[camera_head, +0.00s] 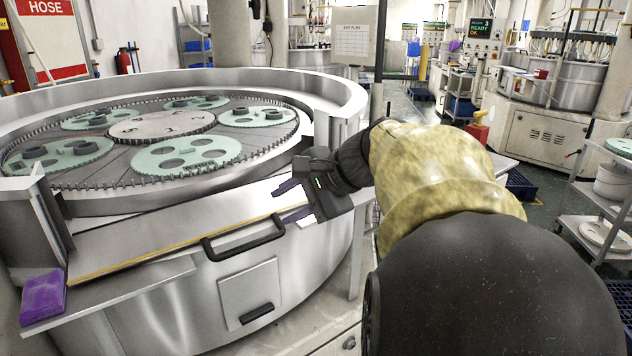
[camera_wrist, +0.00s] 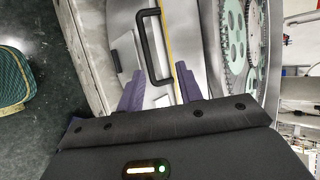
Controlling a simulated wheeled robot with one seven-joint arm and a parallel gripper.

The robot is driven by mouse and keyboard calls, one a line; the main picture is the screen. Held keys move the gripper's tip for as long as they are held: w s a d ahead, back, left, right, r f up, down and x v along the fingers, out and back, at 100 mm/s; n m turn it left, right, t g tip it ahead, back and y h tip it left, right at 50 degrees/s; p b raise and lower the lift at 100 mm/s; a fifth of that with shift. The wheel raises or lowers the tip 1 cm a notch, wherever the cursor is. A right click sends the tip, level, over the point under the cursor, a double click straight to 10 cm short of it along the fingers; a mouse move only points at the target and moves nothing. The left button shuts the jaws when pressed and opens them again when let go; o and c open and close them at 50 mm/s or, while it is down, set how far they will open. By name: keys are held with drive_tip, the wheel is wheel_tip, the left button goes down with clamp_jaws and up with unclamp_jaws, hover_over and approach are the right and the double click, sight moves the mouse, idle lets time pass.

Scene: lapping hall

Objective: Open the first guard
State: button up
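The round lapping machine (camera_head: 330,100) has a gap at the front of its raised metal rim. A flat metal guard panel (camera_head: 150,232) with a yellow edge strip spans this gap, below the rim's top. A black bar handle (camera_head: 243,243) is fixed to the guard's front edge; in the wrist view the handle (camera_wrist: 146,45) lies ahead, roughly between the fingers. My gripper (camera_head: 287,201) is open and empty, with purple fingers apart. It hovers up and right of the handle, not touching it. The open fingers also show in the wrist view (camera_wrist: 159,70).
Toothed green carriers (camera_head: 187,154) lie on the machine's plate behind the panel. A purple cloth or pad (camera_head: 43,296) rests on the ledge at lower left. A smaller black handle (camera_head: 256,313) is on the machine's lower front. A wheeled cart (camera_head: 597,240) stands at the right.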

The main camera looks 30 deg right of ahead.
drive_tip(key=v, duration=0.7)
drive_tip(key=shift+s+p, duration=0.15)
drive_tip(key=shift+p, duration=0.2)
drive_tip(key=shift+r, duration=0.1)
drive_tip(key=shift+c, duration=0.5)
drive_tip(key=c, duration=0.3)
drive_tip(key=a+f+g, duration=0.1)
drive_tip(key=f, duration=0.2)
drive_tip(key=w+a+f+n, duration=0.1)
drive_tip(key=f, duration=0.2)
drive_tip(key=w+a+f+n+g, duration=0.1)
drive_tip(key=f, duration=0.2)
drive_tip(key=shift+f+g+h, duration=0.2)
drive_tip(key=shift+g+h, duration=0.1)
drive_tip(key=shift+h, duration=0.1)
clamp_jaws()
drive_tip(key=s+a+f+n+g+h, duration=0.1)
drive_tip(key=s+a+f+n+h, duration=0.1)
drive_tip(key=a+f+n, duration=0.4)
drive_tip(key=s+a+f+n+g+h, duration=0.2)
drive_tip(key=a+f+n, duration=0.4)
drive_tip(key=f, duration=1)
drive_tip(key=shift+s+n+g, duration=0.3)
drive_tip(key=shift+n, duration=0.6)
drive_tip(key=shift+d+f, duration=0.1)
drive_tip(key=shift+f, duration=0.05)
